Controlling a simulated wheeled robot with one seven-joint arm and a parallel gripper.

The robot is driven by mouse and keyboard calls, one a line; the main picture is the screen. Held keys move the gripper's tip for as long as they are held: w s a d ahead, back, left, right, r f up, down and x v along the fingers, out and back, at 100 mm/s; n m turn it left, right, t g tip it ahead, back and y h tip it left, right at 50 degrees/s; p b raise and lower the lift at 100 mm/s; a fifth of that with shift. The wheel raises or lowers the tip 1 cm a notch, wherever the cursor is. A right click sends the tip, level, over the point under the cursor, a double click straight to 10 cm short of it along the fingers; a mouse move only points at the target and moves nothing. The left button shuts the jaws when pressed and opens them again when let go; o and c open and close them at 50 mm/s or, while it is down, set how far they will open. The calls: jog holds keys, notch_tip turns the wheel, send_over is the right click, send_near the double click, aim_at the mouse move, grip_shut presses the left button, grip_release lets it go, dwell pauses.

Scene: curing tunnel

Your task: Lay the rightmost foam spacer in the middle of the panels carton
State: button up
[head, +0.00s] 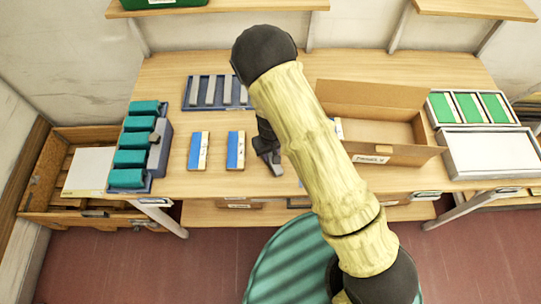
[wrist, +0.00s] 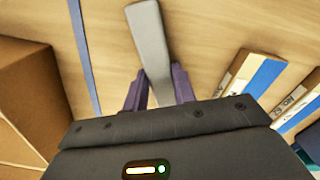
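My gripper (head: 268,150) is over the middle of the table, left of the carton, partly hidden by my arm. In the wrist view its two dark purple fingers (wrist: 158,92) are shut on a grey foam spacer (wrist: 150,45), one on each side of the bar, which sticks out past the fingertips. Several more grey spacers (head: 210,92) lie in a dark blue tray (head: 187,104) at the back; my arm hides the tray's right end. The open panels carton (head: 415,156) stands right of my arm, its back flap raised. A pale piece (head: 338,128) shows at its left; my arm covers part of the carton.
Two blue-and-white boxes (head: 235,150) lie left of my gripper. A rack of teal pieces (head: 128,178) stands at the left end. A tray of green panels (head: 468,107) and a white-topped tray (head: 490,152) are at the right. A thin blue strip (wrist: 84,50) crosses the wrist view.

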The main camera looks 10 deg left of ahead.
jog(key=shift+c, duration=0.8)
jog(key=shift+r, duration=0.1)
notch_tip(320, 180, up, 10)
jog(key=b, duration=0.1)
jog(key=shift+b, duration=0.3)
jog(key=shift+w, duration=0.1)
